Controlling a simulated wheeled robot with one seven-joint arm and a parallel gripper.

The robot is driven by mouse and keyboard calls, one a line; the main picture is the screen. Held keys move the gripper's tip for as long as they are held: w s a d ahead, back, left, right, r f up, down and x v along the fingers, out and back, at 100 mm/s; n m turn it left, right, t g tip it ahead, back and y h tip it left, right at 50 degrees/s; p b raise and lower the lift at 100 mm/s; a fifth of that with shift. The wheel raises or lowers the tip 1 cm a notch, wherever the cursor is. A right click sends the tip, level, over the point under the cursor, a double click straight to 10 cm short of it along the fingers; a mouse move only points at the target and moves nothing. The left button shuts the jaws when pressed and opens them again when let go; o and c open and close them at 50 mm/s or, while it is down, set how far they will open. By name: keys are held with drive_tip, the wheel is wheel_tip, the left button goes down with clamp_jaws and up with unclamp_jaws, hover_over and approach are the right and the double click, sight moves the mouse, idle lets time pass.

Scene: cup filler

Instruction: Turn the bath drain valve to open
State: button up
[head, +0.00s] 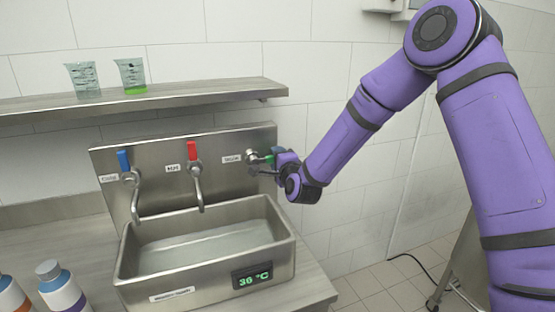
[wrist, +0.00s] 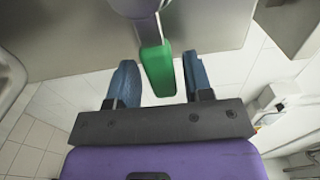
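The drain valve (head: 252,157) is a metal fitting at the right end of the steel back panel, beside a small label. Its green handle (head: 269,160) sticks out to the right, partly hidden by my gripper (head: 279,161). In the wrist view the green handle (wrist: 158,70) points toward my palm, between the two blue fingers of my gripper (wrist: 159,62). The fingers are apart, with a visible gap on each side of the handle. The steel bath (head: 210,275) below holds clear liquid, and its display reads about 36 °C.
A blue-handled tap (head: 131,180) and a red-handled tap (head: 196,178) stand left of the valve. A shelf (head: 180,98) above carries two beakers, one with green liquid. Bottles (head: 62,287) stand at the front left. Open floor lies right of the counter.

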drive_tip(key=v, duration=1)
drive_tip(key=shift+s, duration=0.4)
drive_tip(key=shift+d+r, duration=0.1)
drive_tip(key=shift+r, duration=0.05)
idle(1.2)
